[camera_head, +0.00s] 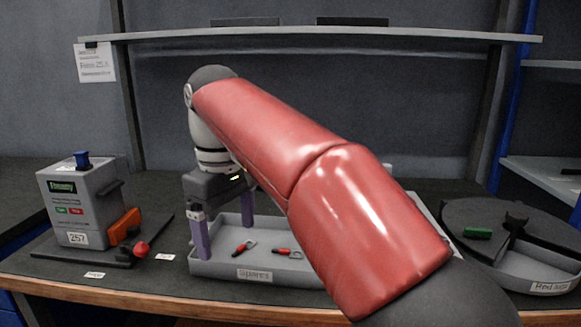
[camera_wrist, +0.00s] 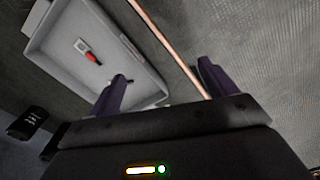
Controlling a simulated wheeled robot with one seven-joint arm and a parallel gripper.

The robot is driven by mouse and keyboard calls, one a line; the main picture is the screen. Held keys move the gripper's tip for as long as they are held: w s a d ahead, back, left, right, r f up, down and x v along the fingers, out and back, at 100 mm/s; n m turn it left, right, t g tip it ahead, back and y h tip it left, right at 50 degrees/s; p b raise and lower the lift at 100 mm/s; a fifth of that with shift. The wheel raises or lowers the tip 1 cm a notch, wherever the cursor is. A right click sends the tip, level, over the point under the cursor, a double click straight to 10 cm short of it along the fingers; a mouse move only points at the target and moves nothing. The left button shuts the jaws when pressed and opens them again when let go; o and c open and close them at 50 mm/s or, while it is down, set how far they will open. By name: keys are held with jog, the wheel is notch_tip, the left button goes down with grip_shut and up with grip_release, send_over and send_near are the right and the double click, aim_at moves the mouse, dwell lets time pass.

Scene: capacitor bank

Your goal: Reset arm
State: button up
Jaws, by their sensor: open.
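My arm in its red cover reaches across the head view from the lower right. My gripper (camera_head: 224,235) hangs at its end, pointing down, with purple fingers spread apart and nothing between them. The gripper also shows in the wrist view (camera_wrist: 160,85), open and empty. In the head view it is at the left end of a grey tray (camera_head: 215,268) labelled "Spares". Two small red-handled parts lie in the tray, a left one (camera_head: 243,248) and a right one (camera_head: 284,252). My arm hides the tray's right part.
A grey box (camera_head: 75,205) with a blue knob, an orange part and a red knob stands at left. A round divided tray (camera_head: 490,262) stands at right, holding a green piece (camera_head: 477,232). A shelf (camera_head: 300,38) spans the back. The bench has a wooden front edge (camera_head: 150,302).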

jog(key=s+d+f+m+t, duration=0.1)
jog(key=s+d+f+m, duration=0.2)
jog(key=d, duration=0.4)
jog(key=s+d+f+m+t, duration=0.2)
jog(key=s+d+f+m, duration=0.15)
jog(key=d, duration=0.35)
jog(key=s+d+f+m+t, duration=0.1)
jog(key=s+d+f+m, duration=0.15)
jog(key=d, duration=0.45)
jog(key=s+d+f+m+t, duration=0.1)
jog(key=s+d+f+m, duration=0.2)
jog(key=f, duration=0.5)
jog(key=s+d, duration=0.1)
jog(key=s, duration=0.1)
jog(key=shift+s+d+f+t, duration=0.15)
jog(key=shift+s+d+t, duration=0.15)
jog(key=shift+s, duration=0.1)
jog(key=shift+c, duration=0.3)
